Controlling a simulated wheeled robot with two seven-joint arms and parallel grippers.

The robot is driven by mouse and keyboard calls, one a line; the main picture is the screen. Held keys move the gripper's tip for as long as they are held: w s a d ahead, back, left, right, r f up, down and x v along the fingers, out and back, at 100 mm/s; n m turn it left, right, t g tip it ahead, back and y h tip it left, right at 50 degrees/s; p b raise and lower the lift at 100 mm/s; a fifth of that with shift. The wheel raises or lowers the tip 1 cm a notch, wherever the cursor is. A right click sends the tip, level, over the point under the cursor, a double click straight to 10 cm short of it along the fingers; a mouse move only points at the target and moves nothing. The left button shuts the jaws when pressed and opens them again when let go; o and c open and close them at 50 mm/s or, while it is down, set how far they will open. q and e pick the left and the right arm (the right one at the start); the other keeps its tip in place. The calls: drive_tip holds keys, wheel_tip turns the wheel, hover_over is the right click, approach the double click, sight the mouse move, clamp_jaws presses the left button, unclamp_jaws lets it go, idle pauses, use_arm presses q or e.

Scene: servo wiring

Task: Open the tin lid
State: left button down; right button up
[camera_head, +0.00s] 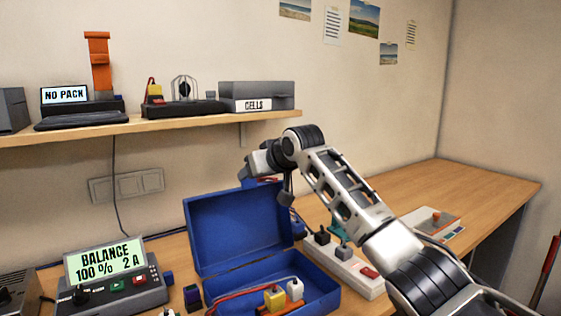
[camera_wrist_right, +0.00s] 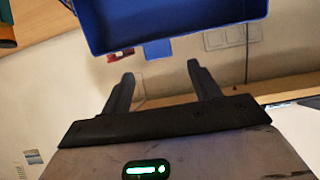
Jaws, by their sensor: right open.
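The blue tin (camera_head: 322,282) stands on the bench with its lid (camera_head: 235,228) raised, leaning back from the rear edge. Its inside is in view and holds red wires and a yellow connector. My right arm reaches in from the right, with its hand (camera_head: 263,163) above the upper right corner of the lid; the fingertips are hard to make out there. In the right wrist view, my right gripper (camera_wrist_right: 164,82) is open, with nothing between its two fingers. A blue panel with a small tab (camera_wrist_right: 157,48), seemingly the lid, shows beyond the fingertips. My left gripper is not in view.
A balance charger (camera_head: 110,285) stands left of the tin. A white power strip (camera_head: 345,268) with plugs lies right of it, beneath my right arm. A shelf (camera_head: 160,124) with devices and a cells box (camera_head: 257,95) is above. The bench's far right is mostly clear.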

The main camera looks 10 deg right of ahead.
use_arm(q)
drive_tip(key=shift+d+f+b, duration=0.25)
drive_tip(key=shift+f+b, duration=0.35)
drive_tip(key=shift+b, duration=0.65)
use_arm(e)
drive_tip(key=v, duration=1.2)
